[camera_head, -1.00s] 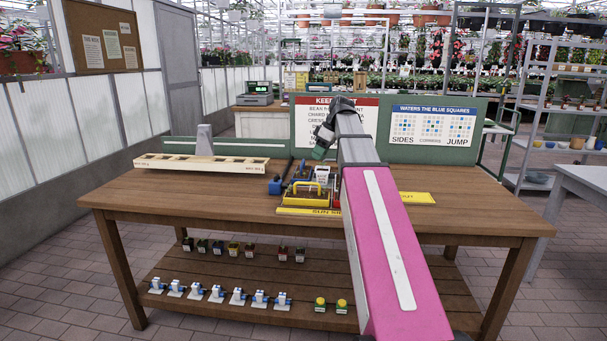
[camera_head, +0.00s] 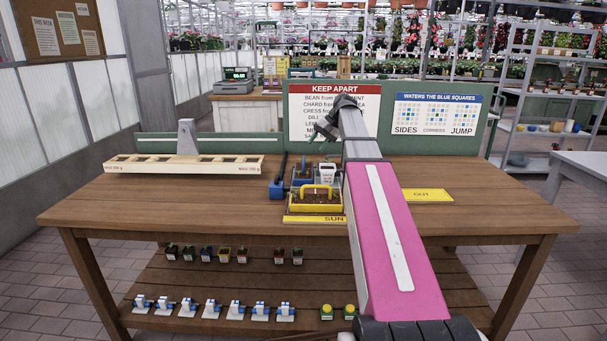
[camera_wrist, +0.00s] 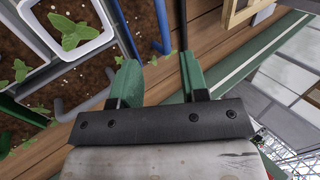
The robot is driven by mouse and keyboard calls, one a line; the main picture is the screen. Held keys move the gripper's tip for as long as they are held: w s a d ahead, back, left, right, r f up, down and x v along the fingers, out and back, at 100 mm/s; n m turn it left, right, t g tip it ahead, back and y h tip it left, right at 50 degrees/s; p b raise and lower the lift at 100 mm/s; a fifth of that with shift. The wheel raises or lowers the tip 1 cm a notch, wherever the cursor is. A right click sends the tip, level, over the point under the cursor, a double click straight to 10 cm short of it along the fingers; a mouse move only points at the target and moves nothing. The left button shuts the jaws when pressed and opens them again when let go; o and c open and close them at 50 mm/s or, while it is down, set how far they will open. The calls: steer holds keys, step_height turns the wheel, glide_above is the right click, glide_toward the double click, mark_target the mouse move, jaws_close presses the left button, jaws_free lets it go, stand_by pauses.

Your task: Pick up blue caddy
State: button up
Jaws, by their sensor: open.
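The blue caddy (camera_head: 303,179) stands on the wooden table behind a yellow caddy (camera_head: 316,208). A small dark plant pot shows in it, and its outline is partly hidden. In the wrist view, a blue bar (camera_wrist: 161,28), perhaps its handle, stands just beyond my fingers, near soil and a seedling in a white pot (camera_wrist: 72,35). My gripper (camera_head: 322,131) is above the caddies in the head view. In the wrist view its two green fingers (camera_wrist: 159,75) are apart with nothing between them.
A white pot (camera_head: 327,173) stands beside the blue caddy. A dark blue object (camera_head: 277,188) is to its left. Green boards with signs (camera_head: 333,118) close off the back. The table's front left is clear.

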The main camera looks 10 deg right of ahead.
mark_target(304, 159)
steer(key=x, duration=0.3)
steer(key=shift+a+f, duration=0.2)
steer(key=shift+a+x, duration=0.2)
steer(key=shift+x, duration=2.5)
steer(key=shift+r, duration=0.15)
steer(key=shift+c, duration=0.3)
steer(key=shift+s, duration=0.1)
jaws_close()
